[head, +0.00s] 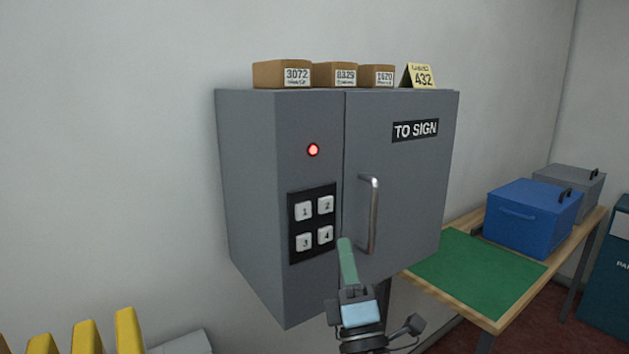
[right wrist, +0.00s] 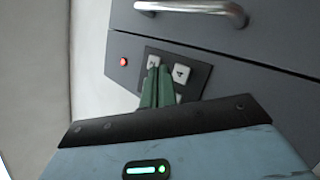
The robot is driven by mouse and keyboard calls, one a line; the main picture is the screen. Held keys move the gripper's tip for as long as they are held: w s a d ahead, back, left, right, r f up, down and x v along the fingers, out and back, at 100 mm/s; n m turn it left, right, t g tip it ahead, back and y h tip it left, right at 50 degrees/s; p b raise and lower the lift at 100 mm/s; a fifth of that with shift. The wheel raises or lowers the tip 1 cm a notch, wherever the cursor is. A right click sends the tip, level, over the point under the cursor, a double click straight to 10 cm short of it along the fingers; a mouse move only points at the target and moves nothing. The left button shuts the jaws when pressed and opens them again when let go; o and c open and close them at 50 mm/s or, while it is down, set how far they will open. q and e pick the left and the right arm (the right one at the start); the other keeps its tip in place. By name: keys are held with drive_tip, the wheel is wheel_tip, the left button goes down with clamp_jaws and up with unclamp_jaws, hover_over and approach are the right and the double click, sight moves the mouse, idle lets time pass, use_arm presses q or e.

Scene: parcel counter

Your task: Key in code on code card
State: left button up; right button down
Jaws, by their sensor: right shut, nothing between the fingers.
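The yellow code card (head: 421,77) stands on top of the grey cabinet (head: 245,170) and reads 432. The keypad (head: 291,228) on the cabinet front has white keys: 1 (head: 304,211) and 2 (head: 325,205) above 3 (head: 304,242) and 4 (head: 326,235). A red lamp (head: 313,150) glows above it. My right gripper (head: 345,243) is shut and empty, its green fingers just right of and below key 4. In the right wrist view the fingertips (right wrist: 158,72) overlap the keypad (right wrist: 203,75), partly hiding keys; contact cannot be told. My left gripper is not in view.
A metal handle (head: 374,215) is on the cabinet door labelled TO SIGN, close right of my fingers. Several small boxes (head: 282,74) sit on top. A table with a green mat (head: 480,270) and a blue box (head: 533,218) stands right. Yellow objects (head: 128,330) are lower left.

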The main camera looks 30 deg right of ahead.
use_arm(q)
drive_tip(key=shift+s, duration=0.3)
use_arm(e)
drive_tip(key=s, duration=0.4)
drive_tip(key=shift+d+y, duration=0.15)
drive_tip(key=shift+y, duration=0.15)
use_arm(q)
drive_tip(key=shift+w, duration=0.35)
use_arm(e)
drive_tip(key=shift+w, duration=0.1)
